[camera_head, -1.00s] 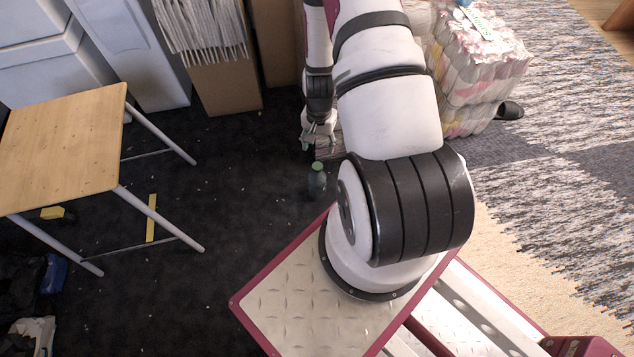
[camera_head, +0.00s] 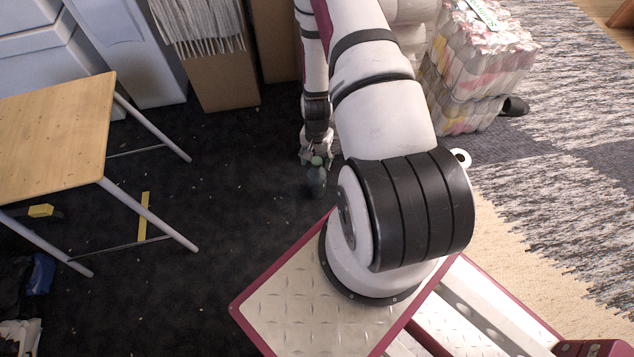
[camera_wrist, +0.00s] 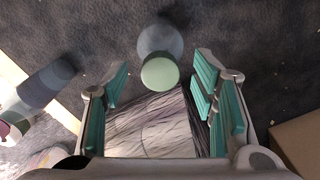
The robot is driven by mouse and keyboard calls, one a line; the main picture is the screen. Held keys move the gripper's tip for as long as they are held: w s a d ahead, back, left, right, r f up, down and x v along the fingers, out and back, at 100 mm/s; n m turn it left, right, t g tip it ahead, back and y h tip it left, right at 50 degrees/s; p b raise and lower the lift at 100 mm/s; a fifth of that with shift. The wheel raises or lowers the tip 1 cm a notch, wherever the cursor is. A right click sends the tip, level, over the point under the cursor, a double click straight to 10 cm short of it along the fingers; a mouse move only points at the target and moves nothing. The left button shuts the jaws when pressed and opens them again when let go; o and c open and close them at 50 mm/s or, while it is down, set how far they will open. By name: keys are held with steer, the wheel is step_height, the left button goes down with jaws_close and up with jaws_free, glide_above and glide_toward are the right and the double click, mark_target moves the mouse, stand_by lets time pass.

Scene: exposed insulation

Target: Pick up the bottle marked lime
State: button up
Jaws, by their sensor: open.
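A bottle with a pale green cap (camera_head: 317,180) stands upright on the dark floor in the head view, and its label cannot be read. In the wrist view the bottle (camera_wrist: 160,45) appears from above, its cap in line with the gap between my fingers and beyond their tips. My gripper (camera_head: 315,155) is open just behind the bottle in the head view. In the wrist view my gripper (camera_wrist: 162,80) shows its teal finger pads spread apart with nothing between them.
A wooden-topped table (camera_head: 55,135) with metal legs stands at the left. Cardboard boxes (camera_head: 225,80) and a wrapped stack (camera_head: 475,65) stand at the back. In the wrist view a bundle of strands (camera_wrist: 150,125) lies below my fingers. Dark floor left of the bottle is mostly clear.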

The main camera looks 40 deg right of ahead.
step_height(320, 180, down, 2)
steer(key=shift+f+b, duration=0.25)
steer(key=shift+b, duration=0.2)
steer(key=c, duration=1.1)
steer(key=shift+r, duration=0.2)
